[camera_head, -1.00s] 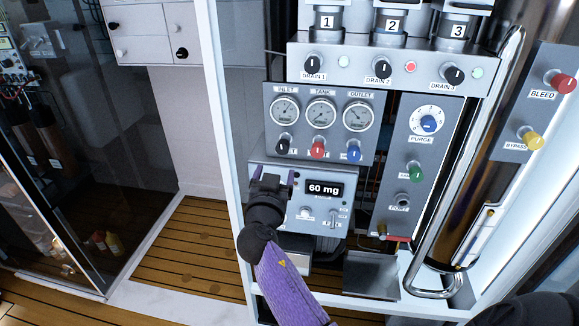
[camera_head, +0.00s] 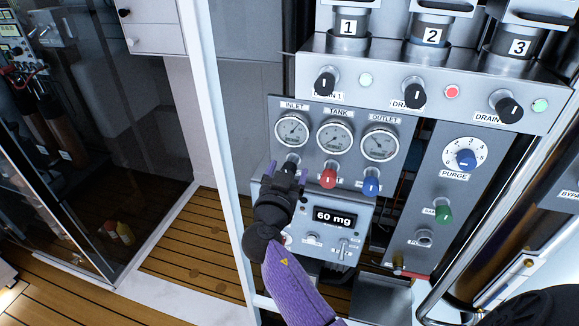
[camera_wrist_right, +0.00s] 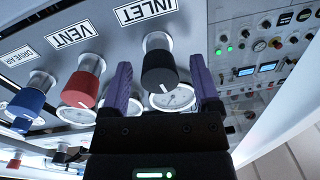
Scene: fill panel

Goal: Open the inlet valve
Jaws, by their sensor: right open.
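The inlet valve is a black knob (camera_head: 290,164) on the grey panel below the gauge marked INLET (camera_head: 292,130). In the right wrist view the black knob (camera_wrist_right: 158,70) sits under the INLET label, with a white line on its face. My right gripper (camera_head: 288,173) is open, and its purple fingers (camera_wrist_right: 161,78) stand on either side of the knob. I cannot tell whether they touch it. The gripper partly hides the knob in the head view. My left gripper is not in view.
A red knob (camera_head: 328,178) marked VENT in the wrist view and a blue knob (camera_head: 371,181) sit close on the right. Below is a box with a "60 mg" display (camera_head: 335,217). Drain knobs (camera_head: 415,93) stick out above. A white frame post (camera_head: 215,130) stands left.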

